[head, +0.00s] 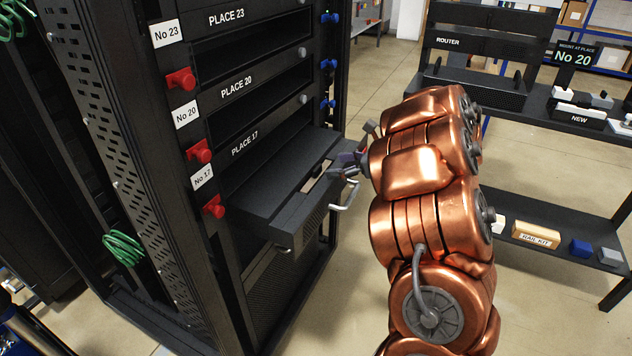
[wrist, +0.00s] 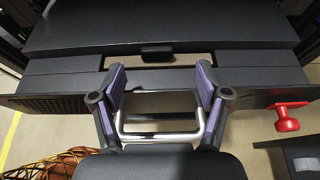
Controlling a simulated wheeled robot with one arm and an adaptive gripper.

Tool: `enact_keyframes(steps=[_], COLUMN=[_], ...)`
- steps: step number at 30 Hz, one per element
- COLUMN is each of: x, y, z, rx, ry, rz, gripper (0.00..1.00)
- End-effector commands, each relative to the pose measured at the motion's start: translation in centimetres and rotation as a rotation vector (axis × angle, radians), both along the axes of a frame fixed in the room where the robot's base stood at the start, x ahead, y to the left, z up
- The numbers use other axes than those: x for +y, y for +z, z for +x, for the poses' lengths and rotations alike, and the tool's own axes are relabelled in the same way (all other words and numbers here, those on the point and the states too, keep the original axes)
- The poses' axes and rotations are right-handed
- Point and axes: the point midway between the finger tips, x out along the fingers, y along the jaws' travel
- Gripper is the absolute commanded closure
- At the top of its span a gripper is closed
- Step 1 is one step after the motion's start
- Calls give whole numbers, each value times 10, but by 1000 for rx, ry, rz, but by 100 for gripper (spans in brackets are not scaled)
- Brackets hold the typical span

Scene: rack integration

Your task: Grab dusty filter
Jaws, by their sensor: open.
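A dark unit (head: 285,195) is pulled partly out of the rack at PLACE 17, with a silver bar handle (head: 345,195) on its front. In the wrist view the handle (wrist: 160,136) lies below my fingers. My gripper (wrist: 160,88) is open and empty, its purple-padded fingers above the unit's front edge, one each side of a small dark tab (wrist: 157,53). The tab is farther in than the fingertips, beside a pale gap. In the head view my gripper (head: 352,162) is partly hidden by my arm. I cannot tell any dusty filter surface for certain.
Red knobs (head: 213,207) line the rack's left post; one red knob (wrist: 287,118) shows right of the unit. A shelf (head: 545,112) at the right holds a router and parts marked NEW. A rail kit box (head: 536,234) lies lower. Floor between is clear.

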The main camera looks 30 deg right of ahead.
Motion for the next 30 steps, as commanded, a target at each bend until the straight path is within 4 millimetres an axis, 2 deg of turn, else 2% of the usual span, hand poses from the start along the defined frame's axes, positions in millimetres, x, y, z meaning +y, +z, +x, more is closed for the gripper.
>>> enact_keyframes(steps=[20, 30], x=[29, 32], y=[-20, -22], z=[39, 42], rx=[0, 0], ry=[5, 4], rz=[-2, 0], gripper=[25, 25])
